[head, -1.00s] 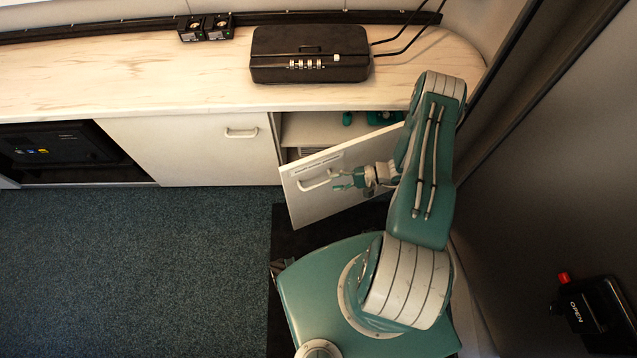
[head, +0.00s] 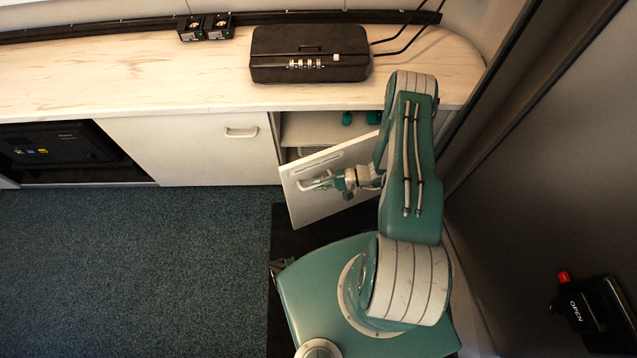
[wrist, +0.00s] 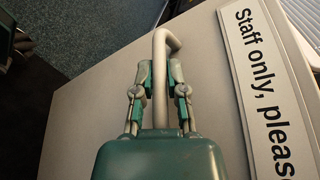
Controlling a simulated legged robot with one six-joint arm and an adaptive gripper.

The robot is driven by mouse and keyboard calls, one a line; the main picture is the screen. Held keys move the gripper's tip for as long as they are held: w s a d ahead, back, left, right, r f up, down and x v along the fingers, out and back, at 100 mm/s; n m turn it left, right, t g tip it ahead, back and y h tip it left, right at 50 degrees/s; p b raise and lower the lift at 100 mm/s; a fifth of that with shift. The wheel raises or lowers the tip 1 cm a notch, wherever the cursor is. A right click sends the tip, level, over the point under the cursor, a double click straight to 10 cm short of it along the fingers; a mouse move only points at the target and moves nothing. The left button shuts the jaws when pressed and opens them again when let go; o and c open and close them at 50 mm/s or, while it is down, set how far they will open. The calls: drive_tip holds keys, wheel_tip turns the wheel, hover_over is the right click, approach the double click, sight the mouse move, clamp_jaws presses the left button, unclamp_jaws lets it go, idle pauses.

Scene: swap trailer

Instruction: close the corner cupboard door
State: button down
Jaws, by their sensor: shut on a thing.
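The corner cupboard door (head: 317,209) is a pale panel standing ajar, swung out from the cupboard opening (head: 310,130) under the counter. A bent bar handle (head: 308,187) is fixed on its face. My gripper (head: 333,181) is at the handle. In the wrist view my gripper (wrist: 160,78) has its two fingers closed on either side of the handle (wrist: 166,41), near its middle. A label reading "Staff only, please" lies beside the handle on the door (wrist: 85,125). My arm hides the door's right part and its hinge side.
A closed cupboard (head: 190,150) adjoins on the left. The counter (head: 130,75) above carries a black case (head: 309,54) with cables. Teal items (head: 347,118) stand inside the cupboard. A box marked OPEN (head: 597,312) is at lower right. Carpet (head: 130,270) at left is clear.

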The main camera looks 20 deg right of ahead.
drive_tip(key=shift+w, duration=0.1)
drive_tip(key=w+m+t+h, duration=0.3)
drive_tip(key=w+m+t, duration=0.1)
drive_tip(key=w, duration=1.5)
drive_tip(key=shift+w+d+m+t, duration=0.3)
drive_tip(key=shift+d+m+t, duration=0.15)
drive_tip(key=shift+t, duration=0.35)
drive_tip(key=c, duration=0.7)
unclamp_jaws()
drive_tip(key=shift+w, duration=0.1)
